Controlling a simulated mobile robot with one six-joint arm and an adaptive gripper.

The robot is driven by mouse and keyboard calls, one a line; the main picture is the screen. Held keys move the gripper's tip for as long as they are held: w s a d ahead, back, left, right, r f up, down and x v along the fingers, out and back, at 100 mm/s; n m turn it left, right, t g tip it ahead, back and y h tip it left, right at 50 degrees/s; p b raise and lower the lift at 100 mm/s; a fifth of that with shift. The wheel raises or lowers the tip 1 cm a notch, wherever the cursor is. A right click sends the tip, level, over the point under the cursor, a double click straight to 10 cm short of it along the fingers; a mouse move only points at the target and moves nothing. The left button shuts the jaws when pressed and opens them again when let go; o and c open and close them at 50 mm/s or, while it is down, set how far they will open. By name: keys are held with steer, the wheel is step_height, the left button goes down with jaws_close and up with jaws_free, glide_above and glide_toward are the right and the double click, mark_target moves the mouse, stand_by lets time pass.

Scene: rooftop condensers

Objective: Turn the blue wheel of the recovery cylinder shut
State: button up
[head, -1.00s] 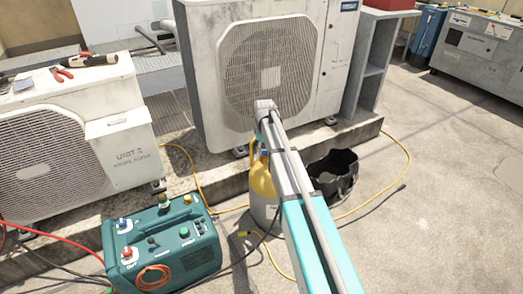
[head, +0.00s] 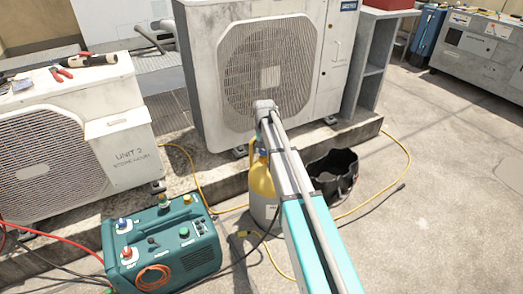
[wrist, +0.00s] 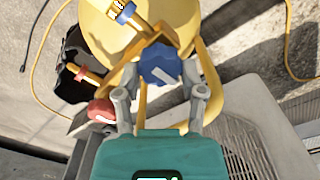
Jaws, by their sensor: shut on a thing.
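The recovery cylinder (head: 262,182), yellow on top and grey below, stands on the ground in front of the large condenser, partly behind my arm. In the wrist view its yellow top (wrist: 190,28) fills the upper middle. The blue wheel (wrist: 160,64), with a white mark on it, sits between the fingers of my gripper (wrist: 160,92), which is shut on it. A red wheel (wrist: 101,110) is just left of the left finger.
A yellow guard frame (wrist: 208,80) rises close beside the fingers. A black bucket (head: 334,172) stands right of the cylinder, and a teal recovery machine (head: 165,243) is at its left. A yellow hose (head: 402,150) curves over the ground. Open floor lies to the right.

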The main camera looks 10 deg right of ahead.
steer(key=shift+a+m, duration=0.1)
steer(key=shift+m, duration=0.5)
steer(key=o, duration=1.1)
steer(key=shift+o, duration=0.2)
steer(key=shift+w+r, duration=0.1)
steer(key=shift+r, duration=0.05)
